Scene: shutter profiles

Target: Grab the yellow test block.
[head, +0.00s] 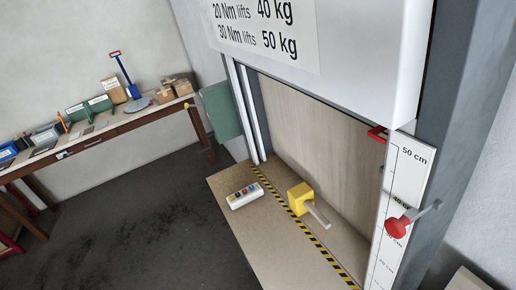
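The yellow test block (298,194) sits on the tan board in front of the pale shutter panel. It lies just beyond a yellow and black striped line. A pale grey bar (318,214) sticks out from its lower right side; whether it is part of the block I cannot tell. Nothing is seen holding the block. My gripper does not show in the head view.
A white control box with coloured buttons (245,196) lies left of the block on the tan board (262,232). A red knob (398,228) juts out by the height scale (406,165) at right. A cluttered bench (98,130) stands far left; dark floor between is clear.

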